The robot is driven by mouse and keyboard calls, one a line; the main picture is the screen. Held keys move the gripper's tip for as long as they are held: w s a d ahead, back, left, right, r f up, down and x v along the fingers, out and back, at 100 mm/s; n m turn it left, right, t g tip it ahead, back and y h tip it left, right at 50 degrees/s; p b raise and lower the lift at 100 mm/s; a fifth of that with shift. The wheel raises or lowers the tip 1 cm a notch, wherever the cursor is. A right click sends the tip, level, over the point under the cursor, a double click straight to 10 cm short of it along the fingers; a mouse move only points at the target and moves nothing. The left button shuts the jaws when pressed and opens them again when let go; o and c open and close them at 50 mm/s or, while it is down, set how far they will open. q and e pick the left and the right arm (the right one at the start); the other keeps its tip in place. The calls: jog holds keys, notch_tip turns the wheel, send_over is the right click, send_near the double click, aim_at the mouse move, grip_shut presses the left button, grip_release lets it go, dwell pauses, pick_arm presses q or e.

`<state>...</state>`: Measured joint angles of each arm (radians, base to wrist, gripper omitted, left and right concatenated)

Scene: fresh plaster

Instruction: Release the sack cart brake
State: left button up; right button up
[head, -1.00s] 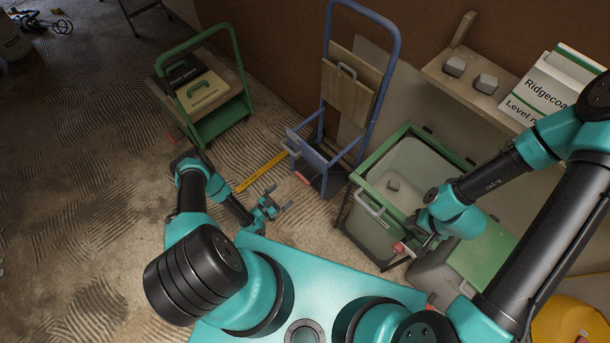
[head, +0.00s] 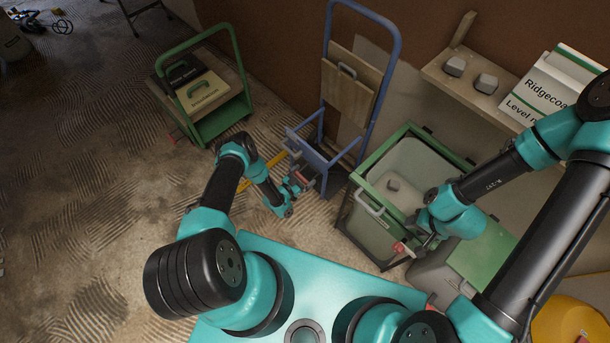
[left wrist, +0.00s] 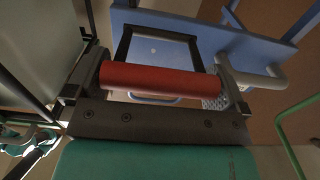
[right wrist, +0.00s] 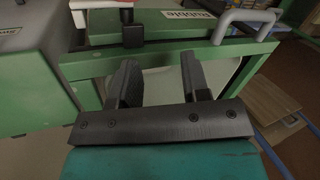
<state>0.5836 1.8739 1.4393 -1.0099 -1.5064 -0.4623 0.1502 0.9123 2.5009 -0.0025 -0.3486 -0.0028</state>
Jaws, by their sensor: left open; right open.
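The blue sack cart (head: 309,156) stands upright against the wall with a wooden board on it. Its red brake bar (left wrist: 160,80) lies low at its front, on a dark bracket, in the left wrist view. My left gripper (head: 297,183) is open at the cart's foot. In the left wrist view its fingers stand on either side of the red bar, near its two ends; I cannot tell whether they touch it. In the head view the gripper partly hides the bar. My right gripper (right wrist: 160,76) is open and empty, in front of the green-framed rubble bin (right wrist: 235,50).
A green trolley (head: 221,122) carrying cases stands at the left. A yellow level (head: 262,170) lies on the floor near my left arm. A shelf (head: 455,80) with grey blocks is on the wall.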

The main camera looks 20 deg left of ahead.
pick_arm(q)
jog(key=shift+w+d, duration=0.2)
jog(key=shift+w, duration=0.2)
jog(key=c, duration=0.9)
